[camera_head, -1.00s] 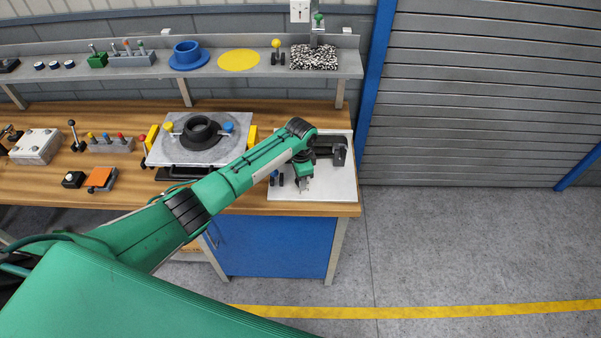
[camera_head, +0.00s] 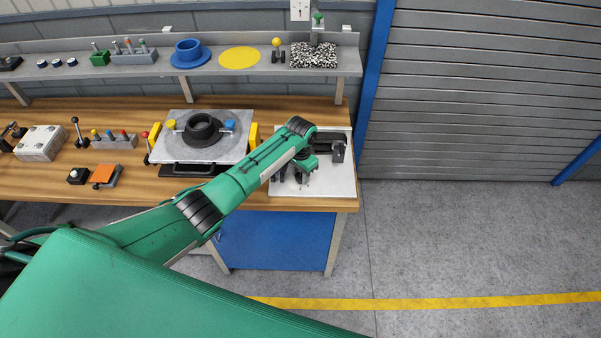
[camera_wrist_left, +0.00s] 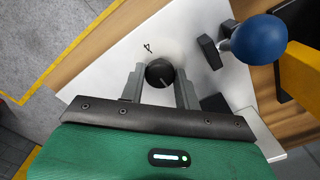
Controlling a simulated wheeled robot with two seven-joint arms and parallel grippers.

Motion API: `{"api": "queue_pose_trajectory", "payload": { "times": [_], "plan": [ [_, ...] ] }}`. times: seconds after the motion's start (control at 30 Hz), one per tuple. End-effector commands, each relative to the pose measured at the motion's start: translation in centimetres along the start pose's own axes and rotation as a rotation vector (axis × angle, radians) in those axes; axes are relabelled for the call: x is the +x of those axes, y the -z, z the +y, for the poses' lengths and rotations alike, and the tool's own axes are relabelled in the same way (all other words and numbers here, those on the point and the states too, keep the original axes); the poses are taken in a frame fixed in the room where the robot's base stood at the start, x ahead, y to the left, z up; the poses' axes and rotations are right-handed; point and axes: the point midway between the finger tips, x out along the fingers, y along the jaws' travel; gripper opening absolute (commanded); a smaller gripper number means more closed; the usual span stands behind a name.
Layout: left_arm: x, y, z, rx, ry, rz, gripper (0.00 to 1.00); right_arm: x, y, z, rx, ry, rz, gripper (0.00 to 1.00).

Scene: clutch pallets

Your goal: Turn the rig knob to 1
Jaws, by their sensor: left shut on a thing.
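The rig knob (camera_wrist_left: 158,72) is round and black with a pale pointer line. It stands on a white plate (camera_wrist_left: 110,75), and a "4" is printed next to it. My left gripper (camera_wrist_left: 160,86) is shut on the knob, with one grey finger on each side of it. The pointer line runs toward the lower right in the left wrist view. In the head view my left gripper (camera_head: 301,177) is low over the white plate (camera_head: 335,186) at the bench's right end, and the knob cannot be made out there. My right gripper is not in view.
A blue ball handle (camera_wrist_left: 260,40) and a yellow block (camera_wrist_left: 303,74) are close beside the gripper. The pallet with a black ring (camera_head: 202,130) is left of the white plate. A black bracket (camera_head: 338,148) stands behind the gripper. Floor to the right is clear.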

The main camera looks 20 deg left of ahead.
Motion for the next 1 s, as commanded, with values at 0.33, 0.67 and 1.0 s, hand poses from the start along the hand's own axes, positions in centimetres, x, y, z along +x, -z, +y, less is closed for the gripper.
{"api": "queue_pose_trajectory", "payload": {
  "times": [0.33,0.67,1.0],
  "plan": [
    [-0.2,0.1,-0.1,-0.002,0.001,0.003,0.44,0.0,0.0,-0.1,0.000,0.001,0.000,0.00],
    [-0.1,0.1,0.0,-0.001,0.000,0.002,0.54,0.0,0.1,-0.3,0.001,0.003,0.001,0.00],
    [-3.4,0.2,-0.1,0.000,0.001,0.007,0.54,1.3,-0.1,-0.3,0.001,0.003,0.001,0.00]
  ]
}}
